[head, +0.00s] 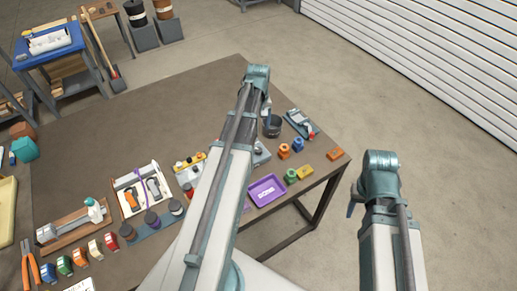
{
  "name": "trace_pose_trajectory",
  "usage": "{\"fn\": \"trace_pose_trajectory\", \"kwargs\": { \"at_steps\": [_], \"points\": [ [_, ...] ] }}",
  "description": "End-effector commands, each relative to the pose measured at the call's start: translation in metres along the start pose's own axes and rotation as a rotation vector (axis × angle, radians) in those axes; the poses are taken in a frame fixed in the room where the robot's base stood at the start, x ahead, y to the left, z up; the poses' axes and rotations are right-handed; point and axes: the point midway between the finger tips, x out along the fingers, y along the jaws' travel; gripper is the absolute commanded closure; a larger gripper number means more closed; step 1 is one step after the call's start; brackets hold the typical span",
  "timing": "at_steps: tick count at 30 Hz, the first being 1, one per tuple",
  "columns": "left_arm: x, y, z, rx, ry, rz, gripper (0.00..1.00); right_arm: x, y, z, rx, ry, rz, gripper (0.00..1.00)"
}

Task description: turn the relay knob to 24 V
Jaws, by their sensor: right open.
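I cannot make out a relay knob or a 24 V mark. A grey device (262,154) on the table is partly hidden behind my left arm, and its details are too small to read. My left gripper (266,106) is mostly hidden below its wrist, over the table near a dark cup; I cannot tell its jaw state. My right gripper (352,206) hangs below its wrist, off the table's right end, over the floor. It is open, and nothing shows between its fingers.
The brown table (110,135) has a clear far half. Near its right end are the dark cup (272,128), a purple tray (267,191), a blue-grey tray (301,122) and small coloured blocks. A yellow strip (190,162) and a white-edged tray (142,188) lie left of my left arm.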

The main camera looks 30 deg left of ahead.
Motion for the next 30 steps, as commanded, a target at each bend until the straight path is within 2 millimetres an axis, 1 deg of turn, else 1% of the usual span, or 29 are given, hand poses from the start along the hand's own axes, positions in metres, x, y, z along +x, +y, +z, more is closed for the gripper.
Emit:
{"fn": "trace_pose_trajectory", "kwargs": {
  "at_steps": [1,8,24,27,30],
  "points": [
    [0.007,0.000,0.000,0.001,0.000,0.000,0.28,0.007,-0.001,0.000,0.000,0.000,0.000,0.50],
    [0.034,0.000,0.000,0.002,0.000,0.000,0.28,0.034,-0.003,-0.002,0.001,0.000,0.000,0.50],
    [0.109,0.000,0.000,0.002,0.000,0.000,0.28,0.108,-0.010,-0.006,0.002,0.000,0.000,0.50],
    [0.121,0.000,0.000,0.002,0.000,0.000,0.28,0.121,-0.011,-0.007,0.002,0.000,0.000,0.50],
    [0.129,0.000,0.000,0.002,0.000,0.000,0.28,0.129,-0.012,-0.008,0.002,0.000,0.000,0.50]
  ]
}}
